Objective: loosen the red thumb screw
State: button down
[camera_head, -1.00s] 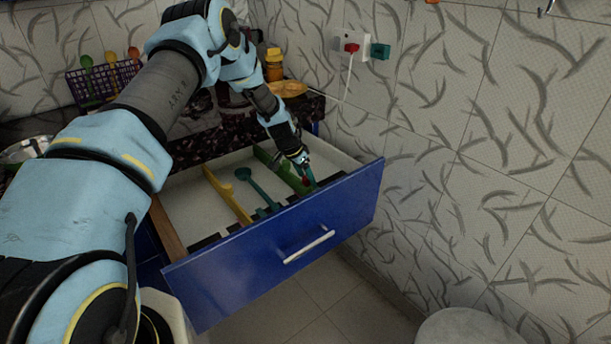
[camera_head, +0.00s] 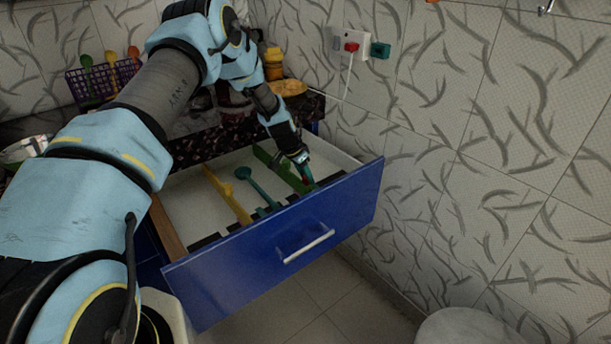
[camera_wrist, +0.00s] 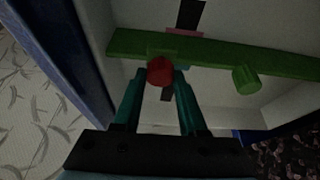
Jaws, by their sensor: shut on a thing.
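The red thumb screw (camera_wrist: 160,71) is a small round knob on the side of a long green bar (camera_wrist: 212,54) inside the open drawer. In the wrist view my gripper (camera_wrist: 163,78) has its two teal fingers on either side of the red knob, shut on it. In the head view my gripper (camera_head: 306,175) reaches down into the drawer's right part, near the front panel. Only a bit of red shows there between the fingers. The green bar (camera_head: 280,168) runs along the drawer there.
The blue drawer front (camera_head: 280,245) with its handle stands open. A green knob (camera_wrist: 246,79) sticks out of the green bar. The tiled wall (camera_head: 480,130) is close on the right.

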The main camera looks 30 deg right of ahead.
jog(key=n+t+b, duration=0.1)
jog(key=n, duration=0.1)
jog(key=n+b, duration=0.1)
jog(key=n, duration=0.2)
jog(key=shift+s+d+t+y, duration=0.15)
jog(key=shift+s+t+y, duration=0.05)
jog(key=shift+t+y, duration=0.2)
jog(key=n+y, duration=0.1)
jog(key=n, duration=0.2)
jog(key=n+t+y+b, duration=0.1)
jog(key=n, duration=0.2)
jog(key=shift+d, duration=0.15)
jog(key=n+y+b, duration=0.1)
jog(key=n, duration=0.2)
jog(key=n+y+b, duration=0.1)
jog(key=n+b, duration=0.1)
jog(key=n, duration=0.1)
jog(key=shift+d+f+n+t, duration=0.15)
jog(key=shift+n+t, duration=0.25)
jog(key=n+y+b, duration=0.1)
jog(key=n, duration=0.1)
jog(key=n+y+b, duration=0.1)
jog(key=n+b, duration=0.1)
jog(key=shift+n+g, duration=0.3)
jog(key=shift+g, duration=0.1)
jog(key=shift+c, duration=2.2)
grip_release()
